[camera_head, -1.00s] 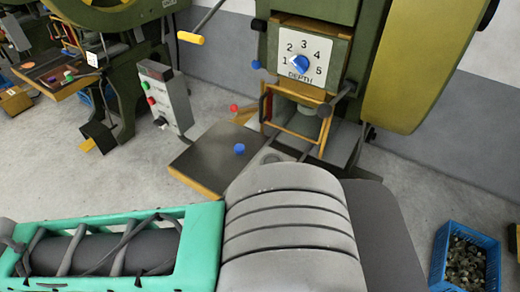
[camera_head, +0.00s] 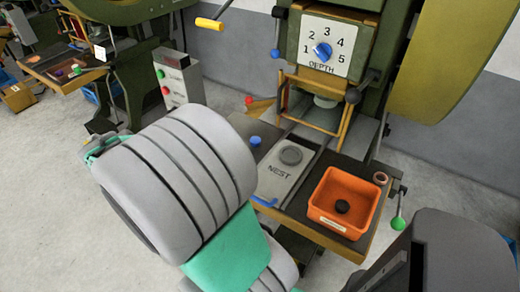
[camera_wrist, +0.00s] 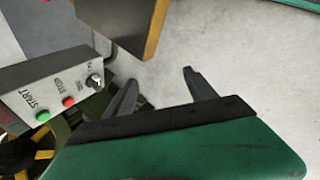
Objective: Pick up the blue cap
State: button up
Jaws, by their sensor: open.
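A small blue cap (camera_head: 255,141) stands on the dark bench top in front of the press, just left of the grey plate marked NEST (camera_head: 280,181). My gripper (camera_wrist: 160,76) is open and empty in the wrist view, with its two dark fingers apart over bare floor. The cap does not show in the wrist view. In the head view my arm covers the area left of the bench, and my fingers are hidden.
An orange bin (camera_head: 328,215) with a dark round piece stands right of the nest. A copper-coloured ring (camera_head: 381,178) lies behind it. A grey control box (camera_wrist: 52,88) with buttons and the brown bench edge (camera_wrist: 157,30) are close to my gripper.

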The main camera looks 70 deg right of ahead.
aim_at(254, 141)
jog(key=s+d+f+n+g+h+b, duration=0.1)
jog(key=s+d+f, duration=0.1)
jog(key=d, duration=0.3)
jog(key=s+d+f+n+g+h+b, duration=0.1)
jog(key=s+d+f+n+h, duration=0.1)
jog(key=d, duration=0.4)
jog(key=s+d+f+n+g+h+b, duration=0.1)
jog(key=s+d+f+n, duration=0.1)
jog(key=d, duration=0.4)
jog(key=shift+f, duration=0.9)
jog(key=s+d+n+h, duration=0.1)
jog(key=s+d, duration=0.1)
jog(key=s+d+f+n+g+h+b, duration=0.1)
jog(key=s+d+n, duration=0.1)
jog(key=d, duration=0.1)
jog(key=s+d+n+g+h, duration=0.1)
jog(key=s+d+n, duration=0.1)
jog(key=shift+s+d+f, duration=0.15)
jog(key=shift+d+f, duration=0.25)
jog(key=x, duration=0.2)
jog(key=b+x, duration=0.1)
jog(key=x, duration=0.4)
jog(key=shift+s+d, duration=0.3)
grip_shut()
